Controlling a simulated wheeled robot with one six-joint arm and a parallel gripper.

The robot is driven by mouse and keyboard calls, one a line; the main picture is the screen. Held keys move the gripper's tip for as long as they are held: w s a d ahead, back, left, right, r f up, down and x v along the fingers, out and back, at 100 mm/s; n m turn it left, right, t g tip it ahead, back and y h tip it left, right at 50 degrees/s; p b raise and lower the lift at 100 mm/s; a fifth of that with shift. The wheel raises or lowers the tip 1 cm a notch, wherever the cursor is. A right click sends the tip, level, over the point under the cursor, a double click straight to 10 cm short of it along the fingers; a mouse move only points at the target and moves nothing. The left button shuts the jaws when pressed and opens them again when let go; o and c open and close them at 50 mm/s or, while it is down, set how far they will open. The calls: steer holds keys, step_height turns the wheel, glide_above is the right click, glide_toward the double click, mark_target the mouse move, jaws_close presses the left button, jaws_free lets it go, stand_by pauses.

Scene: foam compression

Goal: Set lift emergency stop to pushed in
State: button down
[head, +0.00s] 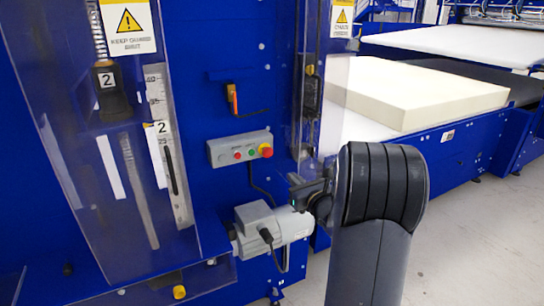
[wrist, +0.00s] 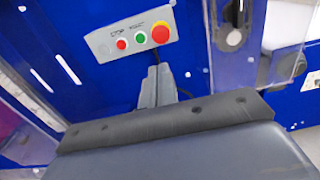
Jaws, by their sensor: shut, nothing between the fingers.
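The emergency stop is a red mushroom button with a yellow collar (head: 265,150) at the right end of a grey control box (head: 226,151) on the blue machine panel. It also shows in the wrist view (wrist: 161,33), near the top middle. Whether it is pushed in or out I cannot tell. My gripper (head: 294,181) is partly hidden behind my dark arm in the head view, below and right of the button. In the wrist view, my gripper's fingers (wrist: 158,70) are shut and empty, pointing up toward the box just below the button, apart from it.
A smaller red button (head: 237,155) and a green button (head: 250,153) sit left of the stop. Clear guard panels (head: 105,215) stand at left. A grey motor (head: 268,222) juts out below the box. A cream foam block (head: 430,92) lies at right.

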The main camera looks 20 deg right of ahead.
mark_target(269, 154)
steer(key=shift+d, duration=0.1)
steer(key=w+p, duration=0.1)
steer(key=w, duration=0.3)
steer(key=w+p, duration=0.1)
steer(key=w, duration=0.3)
steer(key=w+p, duration=0.1)
steer(key=w, duration=0.3)
steer(key=shift+w+a+r, duration=0.1)
steer(key=shift+w+a, duration=0.15)
steer(key=shift+w, duration=0.15)
steer(key=shift+w+p, duration=0.35)
steer(key=shift+w, duration=0.2)
